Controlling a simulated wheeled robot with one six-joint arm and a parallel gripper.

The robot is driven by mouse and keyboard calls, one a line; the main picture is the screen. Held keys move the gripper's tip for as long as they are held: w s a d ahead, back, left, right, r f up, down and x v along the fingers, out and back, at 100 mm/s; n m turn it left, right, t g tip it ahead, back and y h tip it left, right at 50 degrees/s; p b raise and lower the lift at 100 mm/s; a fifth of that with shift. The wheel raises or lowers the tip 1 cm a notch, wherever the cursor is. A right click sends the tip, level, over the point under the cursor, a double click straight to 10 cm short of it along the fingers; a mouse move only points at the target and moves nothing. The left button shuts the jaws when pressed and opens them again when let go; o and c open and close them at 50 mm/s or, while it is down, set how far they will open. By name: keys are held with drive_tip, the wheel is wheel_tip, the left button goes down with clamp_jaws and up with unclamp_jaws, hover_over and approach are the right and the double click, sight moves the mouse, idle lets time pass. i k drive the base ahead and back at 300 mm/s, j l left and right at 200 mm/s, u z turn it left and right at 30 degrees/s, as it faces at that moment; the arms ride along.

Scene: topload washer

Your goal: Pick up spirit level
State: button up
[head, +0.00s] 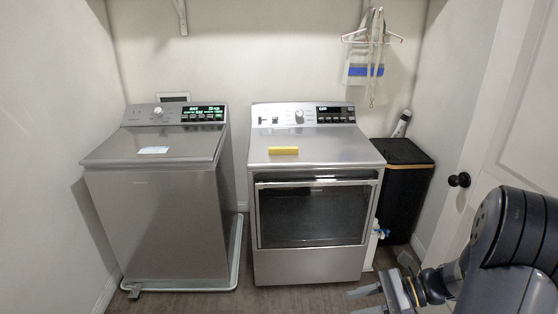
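A small yellow bar, which looks like the spirit level (283,151), lies flat on top of the right-hand machine (318,150), left of its middle and in front of the control panel. Nothing touches it from above. My gripper (362,301) is low at the bottom right of the head view, in front of the right-hand machine and well below its top. Its two fingers point left and stand apart, with nothing seen between them. The lower finger is partly cut off by the frame edge.
The topload washer (160,210) stands at left with a gap beside the right-hand machine. A black bin (405,185) stands at right. A white door with a dark knob (459,180) is near my arm. Hangers and a bag (364,60) hang above. Floor shows in front.

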sight(272, 150)
drive_tip(key=i, duration=1)
drive_tip(key=i+u, duration=0.15)
drive_tip(key=i, duration=0.85)
drive_tip(key=i+l, duration=0.2)
drive_tip(key=i, duration=0.75)
